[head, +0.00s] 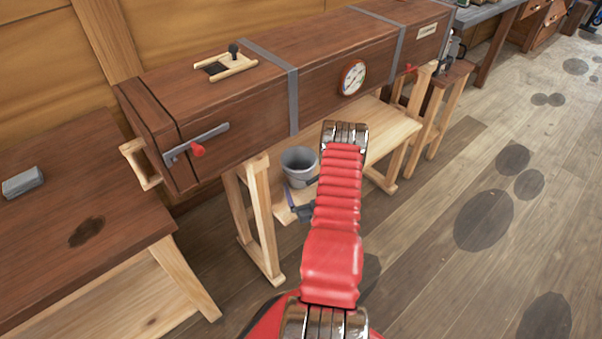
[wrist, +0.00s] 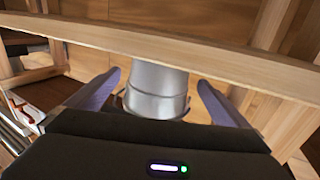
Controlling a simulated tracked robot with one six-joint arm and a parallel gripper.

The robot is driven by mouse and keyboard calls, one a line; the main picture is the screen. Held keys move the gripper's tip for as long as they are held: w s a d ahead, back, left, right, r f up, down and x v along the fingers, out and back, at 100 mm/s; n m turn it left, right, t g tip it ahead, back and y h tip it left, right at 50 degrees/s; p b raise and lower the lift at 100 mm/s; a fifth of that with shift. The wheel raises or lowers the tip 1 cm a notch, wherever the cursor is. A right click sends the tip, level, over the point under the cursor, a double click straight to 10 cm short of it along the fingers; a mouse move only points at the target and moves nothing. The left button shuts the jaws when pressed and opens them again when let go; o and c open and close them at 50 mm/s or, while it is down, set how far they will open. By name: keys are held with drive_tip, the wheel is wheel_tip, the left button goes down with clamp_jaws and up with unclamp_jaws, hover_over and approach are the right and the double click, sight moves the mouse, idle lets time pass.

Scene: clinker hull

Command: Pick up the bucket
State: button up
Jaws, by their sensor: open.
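The grey metal bucket (head: 300,167) stands on a low wooden shelf under the long brown wooden box, left of my red arm in the head view. In the wrist view the bucket (wrist: 157,92) is in the middle, with a wooden rail crossing in front of its upper part. My gripper (wrist: 158,88) is open, with one purple-grey finger on each side of the bucket. In the head view my gripper (head: 299,207) shows only partly beside my arm, low in front of the bucket. I cannot tell whether the fingers touch the bucket.
The long wooden box (head: 250,100) with grey straps, a dial and a red-knobbed lever sits above the bucket. Pale wooden trestle legs (head: 262,215) flank the shelf (head: 385,140). A brown bench (head: 75,230) with a grey block stands at left. The floor (head: 450,260) at right is open.

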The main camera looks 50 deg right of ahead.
idle(0.3)
drive_tip(key=shift+x, duration=2.7)
drive_tip(key=c, duration=1.2)
drive_tip(key=shift+r, duration=0.15)
wheel_tip(320, 180, up, 10)
